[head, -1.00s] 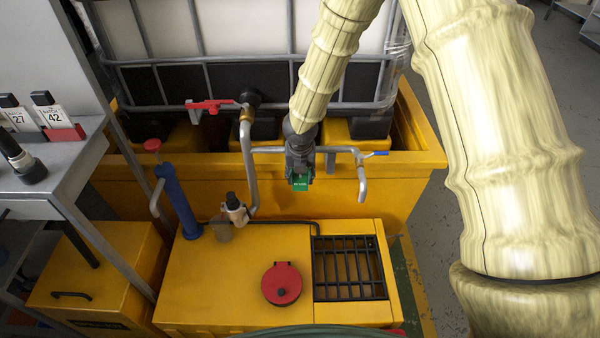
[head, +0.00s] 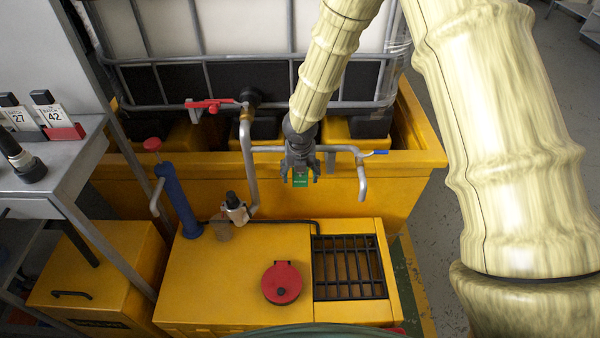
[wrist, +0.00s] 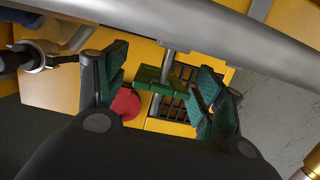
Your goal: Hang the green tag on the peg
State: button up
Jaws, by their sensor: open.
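The green tag (head: 300,177) is at the front of the pipework, between the fingers of my gripper (head: 300,168). In the wrist view the tag (wrist: 158,81) lies between the two green-padded fingers (wrist: 160,88), which are spread, with a small gap at the left finger and little or none visible at the right. A short grey peg (wrist: 167,60) comes off the grey pipe and meets the tag, seemingly passing through it. The tag appears to hang there, but my gripper hides its upper part in the head view.
A blue-handled tap (head: 362,175) is just right of my gripper, and a bent grey pipe (head: 249,165) to its left. Below are a yellow cabinet top (head: 230,300) with a red cap (head: 281,283) and a black grate (head: 348,268). A blue pump (head: 178,203) stands at left.

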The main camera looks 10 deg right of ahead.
jog(key=v, duration=1.2)
jog(key=s+a+f+m+g+y+p, duration=0.1)
jog(key=s+f+m+g+y, duration=0.2)
jog(key=s+f+m, duration=1.5)
jog(key=s+d+f+m, duration=0.3)
jog(key=s+f+m, duration=0.1)
jog(key=s, duration=0.3)
jog(key=s+d+f+m+h, duration=0.1)
jog(key=s+d+f+m, duration=0.2)
jog(key=s+m, duration=0.3)
jog(key=s+d+f+m+h, duration=0.1)
jog(key=s+d+f+m, duration=0.2)
jog(key=s+m, duration=0.3)
jog(key=shift+s+d+f+p, duration=0.25)
jog(key=shift+s+f+p, duration=0.2)
jog(key=shift+s+f, duration=0.6)
jog(key=shift+s+r, duration=0.15)
jog(key=shift+r, duration=0.05)
